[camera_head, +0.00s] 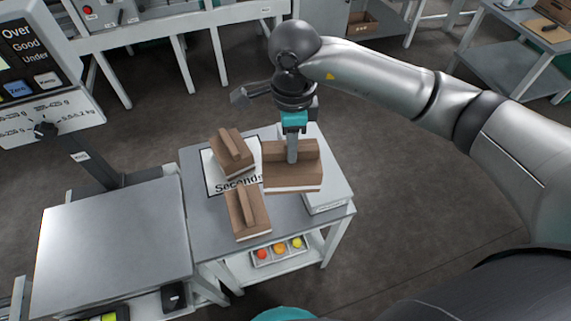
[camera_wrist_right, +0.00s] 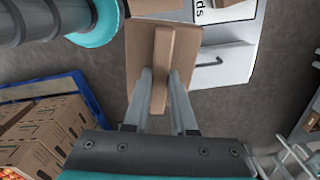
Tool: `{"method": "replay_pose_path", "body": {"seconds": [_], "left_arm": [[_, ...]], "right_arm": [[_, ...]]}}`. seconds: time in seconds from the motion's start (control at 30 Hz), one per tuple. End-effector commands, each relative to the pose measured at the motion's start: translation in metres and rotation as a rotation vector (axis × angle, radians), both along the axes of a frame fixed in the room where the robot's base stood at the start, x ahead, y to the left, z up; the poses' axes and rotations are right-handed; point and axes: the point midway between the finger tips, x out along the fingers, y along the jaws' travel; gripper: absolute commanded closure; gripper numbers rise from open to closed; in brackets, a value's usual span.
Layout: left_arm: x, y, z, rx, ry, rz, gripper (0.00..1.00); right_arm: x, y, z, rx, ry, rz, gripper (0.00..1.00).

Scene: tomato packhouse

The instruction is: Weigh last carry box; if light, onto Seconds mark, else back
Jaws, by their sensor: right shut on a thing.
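My right gripper (camera_head: 291,156) is shut on the upright handle of a brown carry box (camera_head: 290,178); in the right wrist view the fingers pinch that handle (camera_wrist_right: 161,72) from both sides. The held box is over the right part of the small table (camera_head: 205,225); its exact height I cannot tell. Two similar carry boxes stand on the table, one (camera_head: 234,165) on the white Seconds mark (camera_head: 215,181), one (camera_head: 250,225) nearer, at its lower edge. The scale's bare metal platform (camera_head: 110,240) is at the left, with its Over/Good/Under display (camera_head: 25,45). My left gripper is out of view.
A white block (camera_head: 330,196) sits at the table's right side, partly behind the held box. A tray of coloured tomatoes (camera_head: 278,251) is on the shelf below. Stacked cartons (camera_wrist_right: 45,130) stand by a blue edge in the wrist view. The scale platform is clear.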

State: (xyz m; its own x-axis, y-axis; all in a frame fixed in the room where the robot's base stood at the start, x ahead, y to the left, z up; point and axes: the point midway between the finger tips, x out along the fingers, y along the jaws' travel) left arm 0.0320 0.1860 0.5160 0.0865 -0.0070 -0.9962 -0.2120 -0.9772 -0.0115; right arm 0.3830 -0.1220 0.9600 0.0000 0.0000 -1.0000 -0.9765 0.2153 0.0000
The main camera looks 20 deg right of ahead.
Motion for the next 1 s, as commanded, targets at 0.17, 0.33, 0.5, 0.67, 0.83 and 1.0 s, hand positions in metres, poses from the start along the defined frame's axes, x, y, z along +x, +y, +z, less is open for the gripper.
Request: {"method": "replay_pose_path", "body": {"seconds": [0.17, 0.33, 0.5, 0.67, 0.83, 1.0], "left_arm": [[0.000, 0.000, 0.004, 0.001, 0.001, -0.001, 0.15], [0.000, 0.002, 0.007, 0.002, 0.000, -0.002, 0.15], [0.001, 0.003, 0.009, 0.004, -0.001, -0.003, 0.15], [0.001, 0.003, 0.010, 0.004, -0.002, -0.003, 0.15], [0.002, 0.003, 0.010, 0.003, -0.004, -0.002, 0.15], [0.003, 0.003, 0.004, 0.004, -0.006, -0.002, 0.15]], "right_arm": [[0.004, 0.005, -0.022, 0.002, 0.003, -0.379, 1.00], [0.006, 0.008, -0.043, 0.001, 0.004, -0.740, 1.00], [0.005, 0.010, -0.063, 0.000, 0.002, -1.052, 1.00], [0.005, 0.011, -0.074, 0.001, 0.001, -1.240, 1.00], [0.004, 0.012, -0.079, 0.003, -0.001, -1.318, 1.00], [0.004, 0.011, -0.086, 0.002, -0.001, -1.323, 1.00]]}}
